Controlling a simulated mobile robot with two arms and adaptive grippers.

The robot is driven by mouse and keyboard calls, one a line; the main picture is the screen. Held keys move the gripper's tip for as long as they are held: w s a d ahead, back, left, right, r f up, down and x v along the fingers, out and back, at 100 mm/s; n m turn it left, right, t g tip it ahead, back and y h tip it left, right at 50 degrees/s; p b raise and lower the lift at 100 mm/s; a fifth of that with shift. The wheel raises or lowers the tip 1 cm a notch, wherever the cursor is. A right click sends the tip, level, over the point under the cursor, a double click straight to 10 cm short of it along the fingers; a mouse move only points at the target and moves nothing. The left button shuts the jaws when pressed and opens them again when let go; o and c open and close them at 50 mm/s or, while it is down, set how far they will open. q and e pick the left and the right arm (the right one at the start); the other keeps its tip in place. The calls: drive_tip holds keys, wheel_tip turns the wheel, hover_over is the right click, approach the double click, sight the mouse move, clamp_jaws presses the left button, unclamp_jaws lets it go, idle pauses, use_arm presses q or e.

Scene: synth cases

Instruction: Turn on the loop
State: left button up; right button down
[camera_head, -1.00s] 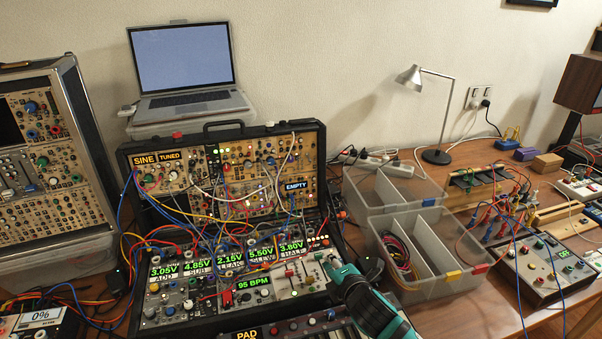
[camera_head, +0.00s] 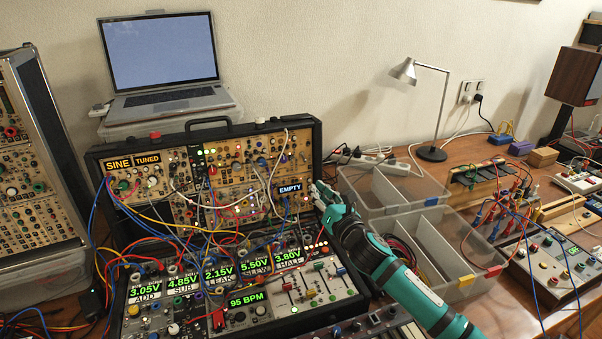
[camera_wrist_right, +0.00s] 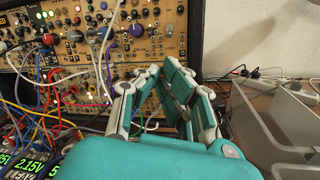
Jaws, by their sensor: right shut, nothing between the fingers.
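The open synth case has an upper panel (camera_head: 238,161) with SINE, TUNED and EMPTY labels. Its lower panel (camera_head: 318,284) has voltage displays, faders and a 95 BPM display (camera_head: 248,298). At the right, a grey control box (camera_head: 543,268) has coloured buttons and a small green display, partly cut by the frame. My right gripper (camera_head: 322,192) is shut and empty in front of the upper panel's lower right corner. In the right wrist view its fingers (camera_wrist_right: 162,68) cover part of the panel's knobs (camera_wrist_right: 135,30). My left gripper is not in view.
Many patch cables (camera_head: 160,222) hang across the case. A laptop (camera_head: 160,62) stands behind it. Another synth case (camera_head: 40,150) stands at left.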

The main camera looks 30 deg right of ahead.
sight(296, 166)
drive_tip(key=w, duration=0.5)
drive_tip(key=w+d+p, duration=0.1)
drive_tip(key=w, duration=0.2)
drive_tip(key=shift+w+r, duration=0.15)
drive_tip(key=shift+r, duration=0.15)
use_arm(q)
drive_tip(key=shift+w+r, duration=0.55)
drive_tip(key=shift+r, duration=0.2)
use_arm(e)
drive_tip(key=shift+w, duration=0.55)
